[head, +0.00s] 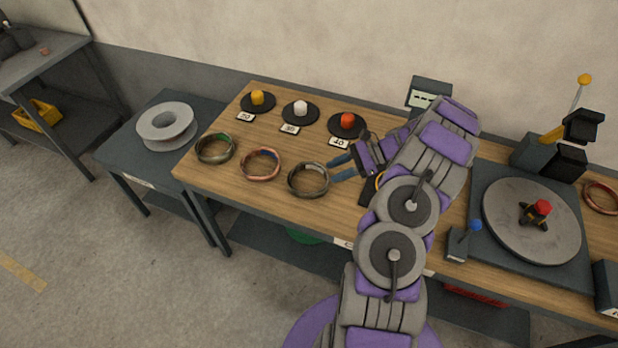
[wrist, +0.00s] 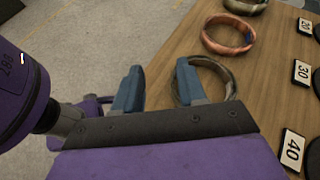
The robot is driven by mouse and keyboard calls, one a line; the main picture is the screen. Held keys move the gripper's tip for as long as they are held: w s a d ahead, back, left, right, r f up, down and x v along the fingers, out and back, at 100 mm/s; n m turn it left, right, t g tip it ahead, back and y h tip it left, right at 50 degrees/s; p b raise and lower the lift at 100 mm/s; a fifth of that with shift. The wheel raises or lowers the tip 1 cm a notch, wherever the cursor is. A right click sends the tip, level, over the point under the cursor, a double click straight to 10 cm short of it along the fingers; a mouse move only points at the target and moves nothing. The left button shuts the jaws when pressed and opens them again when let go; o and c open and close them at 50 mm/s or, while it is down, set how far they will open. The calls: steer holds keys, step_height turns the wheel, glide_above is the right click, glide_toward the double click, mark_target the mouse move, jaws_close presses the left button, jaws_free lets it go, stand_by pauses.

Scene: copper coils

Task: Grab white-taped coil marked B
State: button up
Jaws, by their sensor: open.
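Three coils lie in a row along the front of the wooden table. The nearest to my gripper is a dull grey-brown coil (head: 308,194), also in the wrist view (wrist: 232,86). A copper coil (head: 260,178) lies left of it and shows a blue band in the wrist view (wrist: 228,49). A dark coil (head: 215,162) with a green patch is farthest left. I cannot make out white tape or a letter B on any coil. My gripper (head: 342,167) is open and empty, just right of the grey-brown coil; its blue fingers (wrist: 158,82) partly cover that coil in the wrist view.
Black discs with yellow (head: 257,97), white (head: 301,106) and red (head: 348,119) knobs stand behind the coils, with number cards. A turntable (head: 510,222) and another copper coil (head: 602,211) are at right. A grey spool (head: 166,122) sits on a side table.

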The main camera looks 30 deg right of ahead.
steer(key=s+d+f+m+t, duration=0.35)
steer(key=d+f, duration=0.25)
steer(key=d, duration=0.2)
steer(key=shift+m+g+h, duration=0.25)
steer(key=shift+g+h, duration=0.1)
steer(key=shift+h, duration=0.05)
steer(key=b+x, duration=0.1)
steer(key=x, duration=0.5)
steer(key=b+x, duration=0.1)
steer(key=x, duration=0.4)
steer(key=b+x, duration=0.1)
steer(key=x, duration=0.5)
steer(key=shift+a+f, duration=0.25)
steer(key=shift+f, duration=0.15)
steer(key=shift+c, duration=0.5)
jaws_close()
steer(key=shift+s, duration=0.1)
